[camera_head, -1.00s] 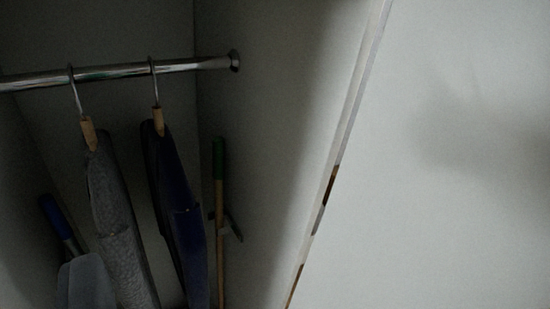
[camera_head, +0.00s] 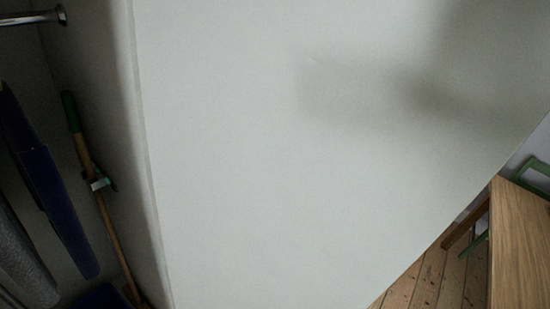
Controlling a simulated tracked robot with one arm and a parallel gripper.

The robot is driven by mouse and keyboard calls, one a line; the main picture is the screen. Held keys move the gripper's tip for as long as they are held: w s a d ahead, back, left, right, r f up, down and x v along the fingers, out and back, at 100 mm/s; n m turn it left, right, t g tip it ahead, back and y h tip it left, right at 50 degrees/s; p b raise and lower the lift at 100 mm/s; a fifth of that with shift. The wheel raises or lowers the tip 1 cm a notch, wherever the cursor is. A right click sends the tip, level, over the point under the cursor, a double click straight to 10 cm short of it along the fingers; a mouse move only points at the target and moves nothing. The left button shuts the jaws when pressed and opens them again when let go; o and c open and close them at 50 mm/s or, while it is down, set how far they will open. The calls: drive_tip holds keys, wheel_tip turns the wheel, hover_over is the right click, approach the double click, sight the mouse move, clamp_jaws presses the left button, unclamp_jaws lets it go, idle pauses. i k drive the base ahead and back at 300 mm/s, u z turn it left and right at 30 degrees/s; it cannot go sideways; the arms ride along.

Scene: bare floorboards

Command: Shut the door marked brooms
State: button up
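A large plain white panel (camera_head: 300,180), which looks like the open door seen from its inner face, fills the middle of the view. Its slanting free edge runs down the lower right. No label shows on it, so I cannot read whether it is marked brooms. At its left is the dark inside of a closet (camera_head: 100,60). A wooden broom handle with a green top (camera_head: 88,165) leans in there, held by a clip on the wall. My gripper is not in view. A soft dark shadow lies on the panel's upper right.
A metal rail (camera_head: 30,18) and hanging dark blue (camera_head: 50,185) and grey (camera_head: 22,255) garments are in the closet at left. Beyond the panel's edge, a wooden tabletop (camera_head: 520,245) and a green chair (camera_head: 533,177) stand at right. Bare floorboards (camera_head: 435,280) show below.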

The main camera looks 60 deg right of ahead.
sight(304, 154)
drive_tip(key=z, duration=0.05)
drive_tip(key=k, duration=1.05)
drive_tip(key=z, duration=1.95)
drive_tip(key=i, duration=2.4)
drive_tip(key=u, duration=2.95)
